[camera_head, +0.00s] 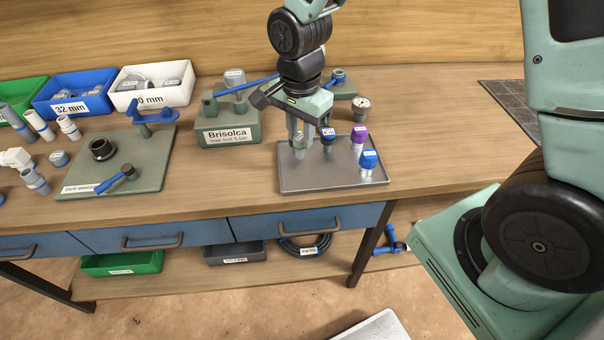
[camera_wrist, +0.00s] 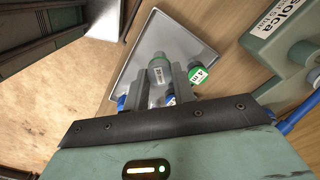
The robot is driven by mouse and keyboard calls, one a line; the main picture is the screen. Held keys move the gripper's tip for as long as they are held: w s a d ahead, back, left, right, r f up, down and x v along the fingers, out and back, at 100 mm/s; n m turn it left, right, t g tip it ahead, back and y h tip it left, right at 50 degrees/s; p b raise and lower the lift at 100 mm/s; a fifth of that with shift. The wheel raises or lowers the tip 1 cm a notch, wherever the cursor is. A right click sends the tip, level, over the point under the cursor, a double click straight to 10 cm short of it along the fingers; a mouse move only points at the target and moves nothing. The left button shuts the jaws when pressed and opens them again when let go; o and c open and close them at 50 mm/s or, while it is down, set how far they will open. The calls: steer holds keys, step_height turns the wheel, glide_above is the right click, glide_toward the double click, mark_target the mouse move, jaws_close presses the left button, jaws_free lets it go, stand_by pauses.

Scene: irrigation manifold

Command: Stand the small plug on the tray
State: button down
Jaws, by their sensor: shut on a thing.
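The metal tray (camera_head: 325,182) lies near the table's front edge and also fills the middle of the wrist view (camera_wrist: 136,62). My gripper (camera_head: 301,143) points down over the tray's left rear part. In the wrist view, its two grey fingers (camera_wrist: 162,84) are shut on a small green and grey plug (camera_wrist: 159,69) with a white label. The plug looks roughly upright and is partly hidden by the fingers. I cannot tell whether its base touches the tray. A second green-capped piece (camera_wrist: 201,73) shows beside the right finger in the wrist view.
Right of my gripper on the tray stand a dark blue-capped piece (camera_head: 328,134), a purple-capped piece (camera_head: 359,136) and a blue-capped piece (camera_head: 368,160). The tray's front left is clear.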

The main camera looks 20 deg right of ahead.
mark_target(300, 158)
steer(key=shift+f+p, duration=0.45)
steer(key=shift+f, duration=3.45)
steer(key=shift+f, duration=0.25)
steer(key=c, duration=1.2)
jaws_free()
steer(key=shift+r, duration=0.1)
steer(key=shift+o, duration=0.2)
steer(key=shift+r, duration=0.1)
step_height(300, 158, up, 12)
steer(key=shift+f+b, duration=0.1)
steer(key=shift+b, duration=0.75)
steer(key=s+a+r+n, duration=0.2)
steer(key=s+a+n, duration=0.1)
steer(key=s+n, duration=0.7)
steer(key=s+a+r+n, duration=0.3)
steer(key=s+n, duration=0.7)
steer(key=shift+a+y, duration=0.2)
steer(key=shift+y, duration=0.1)
